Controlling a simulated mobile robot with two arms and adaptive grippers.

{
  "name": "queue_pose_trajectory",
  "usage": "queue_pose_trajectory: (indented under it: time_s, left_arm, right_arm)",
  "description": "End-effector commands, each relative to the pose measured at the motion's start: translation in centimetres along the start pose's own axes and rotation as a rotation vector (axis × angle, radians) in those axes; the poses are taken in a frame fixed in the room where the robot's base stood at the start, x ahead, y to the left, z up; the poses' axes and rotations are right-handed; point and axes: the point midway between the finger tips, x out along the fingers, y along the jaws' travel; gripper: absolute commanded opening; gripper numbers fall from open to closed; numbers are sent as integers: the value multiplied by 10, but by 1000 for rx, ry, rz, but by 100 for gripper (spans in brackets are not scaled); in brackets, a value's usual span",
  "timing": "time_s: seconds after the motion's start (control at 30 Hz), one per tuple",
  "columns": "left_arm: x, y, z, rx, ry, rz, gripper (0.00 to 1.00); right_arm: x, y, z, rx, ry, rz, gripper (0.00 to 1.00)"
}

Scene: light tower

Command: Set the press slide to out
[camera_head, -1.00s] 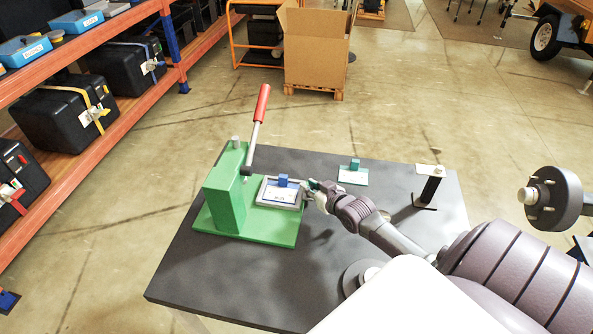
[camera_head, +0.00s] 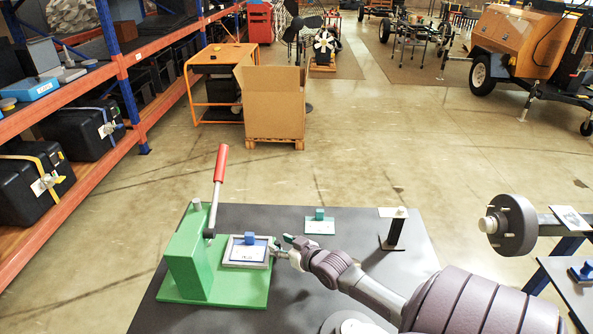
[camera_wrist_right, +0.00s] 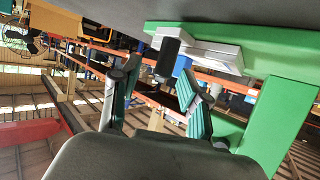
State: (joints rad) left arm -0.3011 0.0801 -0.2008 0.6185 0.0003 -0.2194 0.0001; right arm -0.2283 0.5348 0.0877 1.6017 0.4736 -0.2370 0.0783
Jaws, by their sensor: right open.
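The green press (camera_head: 190,262) stands on the dark table, with its lever raised and tipped by a red handle (camera_head: 221,163). The press slide (camera_head: 232,262) is a grey tray on the green base, holding a plate with a blue block (camera_head: 249,239). My right gripper (camera_head: 284,245) is at the right edge of the slide. In the right wrist view, the open fingers (camera_wrist_right: 158,98) point toward a dark knob (camera_wrist_right: 169,58) on the slide's light grey side (camera_wrist_right: 215,57). The knob appears between and beyond the fingertips; contact cannot be told. My left gripper is not in view.
A teal-block plate (camera_head: 320,226) lies on the table (camera_head: 350,215) behind my right gripper. A dark post stand (camera_head: 394,236) is farther right. A round hub (camera_head: 511,225) juts in at the right. Shelving (camera_head: 130,100) lines the left.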

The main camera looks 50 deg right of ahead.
Motion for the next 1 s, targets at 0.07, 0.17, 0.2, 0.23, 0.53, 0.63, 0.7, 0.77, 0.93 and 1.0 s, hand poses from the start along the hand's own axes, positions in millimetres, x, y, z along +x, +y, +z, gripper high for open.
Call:
queue_pose_trajectory:
  time_s: [0.07,0.17,0.2,0.23,0.53,0.63,0.7,0.77,0.93,1.0]
  left_arm:
    - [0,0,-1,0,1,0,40]
    - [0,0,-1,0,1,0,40]
    - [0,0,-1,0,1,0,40]
    - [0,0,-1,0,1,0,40]
    - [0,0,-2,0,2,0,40]
    - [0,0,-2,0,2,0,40]
    - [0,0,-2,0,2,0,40]
    - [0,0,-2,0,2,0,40]
    - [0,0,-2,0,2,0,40]
    - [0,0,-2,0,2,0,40]
  right_arm:
    - [-17,0,2,-1,-3,0,45]
    - [-39,0,2,1,-4,0,45]
    - [-48,0,2,1,-4,0,45]
    - [-54,1,2,0,-4,0,45]
    - [-96,2,2,2,-3,1,45]
    - [-100,2,2,2,-2,2,45]
    - [-102,2,1,2,-2,2,45]
    - [-102,2,1,2,-1,2,45]
    - [-101,2,1,2,-1,2,45]
    - [-101,2,1,2,-1,2,45]
